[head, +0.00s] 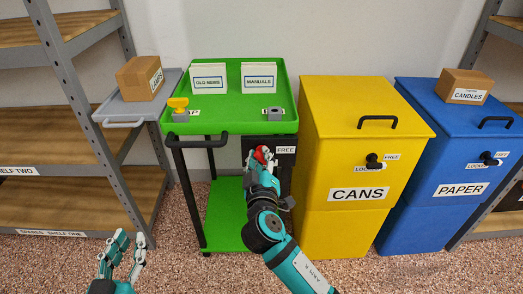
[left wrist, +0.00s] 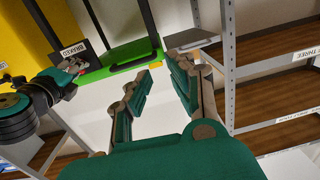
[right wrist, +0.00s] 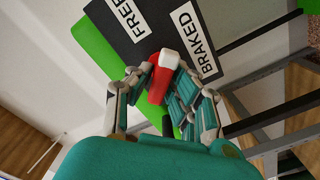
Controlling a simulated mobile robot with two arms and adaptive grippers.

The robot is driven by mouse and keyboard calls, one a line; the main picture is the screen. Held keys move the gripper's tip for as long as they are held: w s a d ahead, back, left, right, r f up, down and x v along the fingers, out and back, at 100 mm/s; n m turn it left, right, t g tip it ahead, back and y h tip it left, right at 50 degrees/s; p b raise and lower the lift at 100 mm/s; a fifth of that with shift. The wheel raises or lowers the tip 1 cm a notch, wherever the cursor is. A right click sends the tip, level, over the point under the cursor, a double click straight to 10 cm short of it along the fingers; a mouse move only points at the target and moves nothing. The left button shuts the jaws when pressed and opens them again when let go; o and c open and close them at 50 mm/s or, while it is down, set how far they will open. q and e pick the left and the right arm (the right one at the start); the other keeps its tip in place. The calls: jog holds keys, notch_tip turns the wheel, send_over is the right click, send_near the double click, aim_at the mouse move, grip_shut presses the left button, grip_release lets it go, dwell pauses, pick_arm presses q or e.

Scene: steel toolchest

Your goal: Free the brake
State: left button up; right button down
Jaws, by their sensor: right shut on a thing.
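The green cart (head: 225,120) stands against the wall. In the right wrist view the plate (right wrist: 158,32) shows both FREE (right wrist: 128,16) and BRAKED (right wrist: 195,40). The brake lever (right wrist: 157,86) is red with a white tip (right wrist: 170,59). My right gripper (head: 264,160) is shut on this lever, its fingers on both sides of it. I cannot tell exactly which label the lever points at. My left gripper (head: 123,245) is open and empty, low in front of the shelves; its spread fingers show in the left wrist view (left wrist: 158,92).
The yellow CANS bin (head: 345,130) stands close right of the cart, with the blue PAPER bin (head: 440,150) beyond. A grey shelf rack (head: 100,130) is at left. The cart top holds two signs (head: 209,78) and a yellow thing (head: 178,104). Floor in front is clear.

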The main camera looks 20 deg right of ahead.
jog(key=shift+r+n+p, duration=0.2)
jog(key=shift+n+p, duration=0.4)
jog(key=shift+n, duration=0.2)
jog(key=shift+n+p, duration=0.7)
jog(key=shift+n, duration=0.1)
jog(key=n+p, duration=0.2)
jog(key=n, duration=0.1)
jog(key=shift+w+a+f, duration=0.1)
jog(key=shift+f+n+p, duration=0.15)
jog(key=shift+n+p, duration=0.85)
jog(key=shift+n, duration=0.5)
pick_arm(q)
jog(key=s+a+f+g+y, duration=0.2)
jog(key=s+a+f+g, duration=0.1)
jog(key=s+f+g, duration=0.4)
jog(key=s+a+f+g+y, duration=0.1)
jog(key=s+a+f+g, duration=0.2)
jog(key=s+f+g, duration=0.3)
jog(key=shift+s+a+f+n+g+y, duration=0.35)
jog(key=shift+s+f, duration=0.25)
jog(key=shift+s, duration=1)
pick_arm(e)
jog(key=shift+n, duration=0.3)
pick_arm(q)
jog(key=shift+d, duration=0.1)
